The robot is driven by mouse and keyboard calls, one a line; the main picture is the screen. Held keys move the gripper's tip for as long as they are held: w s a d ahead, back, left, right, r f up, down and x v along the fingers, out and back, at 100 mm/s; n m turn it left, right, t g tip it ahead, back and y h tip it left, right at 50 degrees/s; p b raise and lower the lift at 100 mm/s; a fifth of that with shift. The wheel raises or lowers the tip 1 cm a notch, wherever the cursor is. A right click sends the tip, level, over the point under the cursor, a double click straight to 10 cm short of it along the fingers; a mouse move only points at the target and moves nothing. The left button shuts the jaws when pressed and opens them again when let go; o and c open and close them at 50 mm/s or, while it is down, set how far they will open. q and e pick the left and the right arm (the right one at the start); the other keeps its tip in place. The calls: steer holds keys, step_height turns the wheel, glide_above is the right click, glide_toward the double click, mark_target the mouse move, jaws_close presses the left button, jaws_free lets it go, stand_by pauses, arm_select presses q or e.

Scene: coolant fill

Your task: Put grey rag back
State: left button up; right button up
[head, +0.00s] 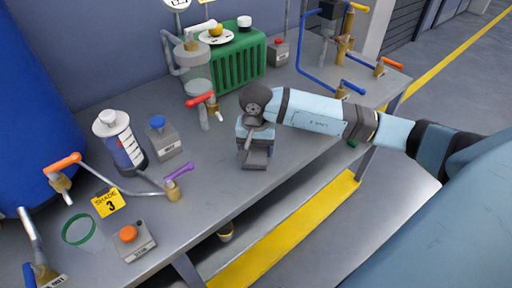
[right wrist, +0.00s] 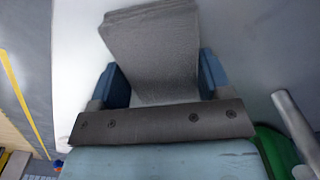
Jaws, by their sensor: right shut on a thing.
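The grey rag (head: 256,159) is in my right gripper (head: 254,146), low over the front middle of the grey workbench (head: 200,215). In the right wrist view the rag (right wrist: 155,40) shows as a folded grey cloth between the two blue fingers of the gripper (right wrist: 162,82). The gripper is shut on it. I cannot tell whether the rag touches the bench top. My left gripper is not in view.
A red-handled valve (head: 203,99) stands close behind the gripper, with a green ribbed box (head: 240,66) farther back. Bare bench lies front left of the rag.

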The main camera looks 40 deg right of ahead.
mark_target(256, 149)
steer(key=shift+r, duration=0.1)
steer(key=o, duration=0.9)
steer(key=shift+r, duration=0.3)
step_height(256, 149, up, 12)
steer(key=shift+f+p, duration=0.25)
steer(key=shift+p, duration=0.15)
